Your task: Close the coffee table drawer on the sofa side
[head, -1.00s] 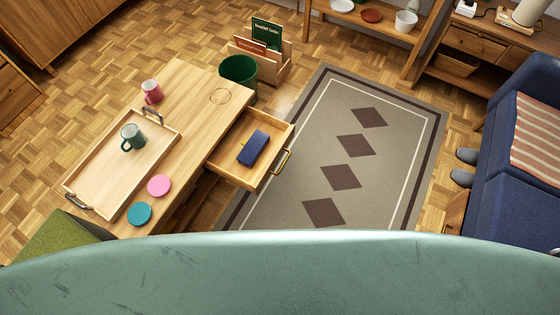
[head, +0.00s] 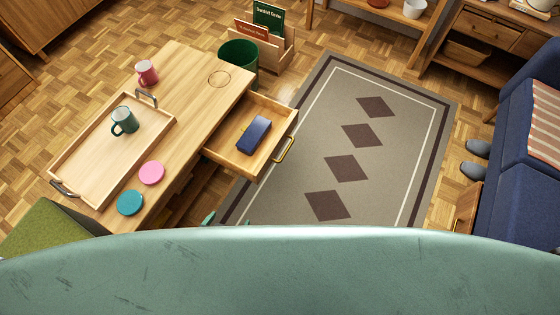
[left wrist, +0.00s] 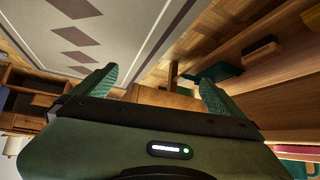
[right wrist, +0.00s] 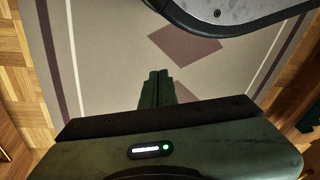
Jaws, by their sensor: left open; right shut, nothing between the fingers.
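The coffee table (head: 185,85) is light wood. Its sofa-side drawer (head: 225,140) is pulled out over the rug, with a brass handle (head: 286,149) on its front. A dark blue case (head: 254,134) lies inside. In the right wrist view my right gripper (right wrist: 157,76) is shut and empty above the rug.
The rug (head: 300,185) is clear up to the blue sofa (head: 510,160) and slippers (head: 474,160).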

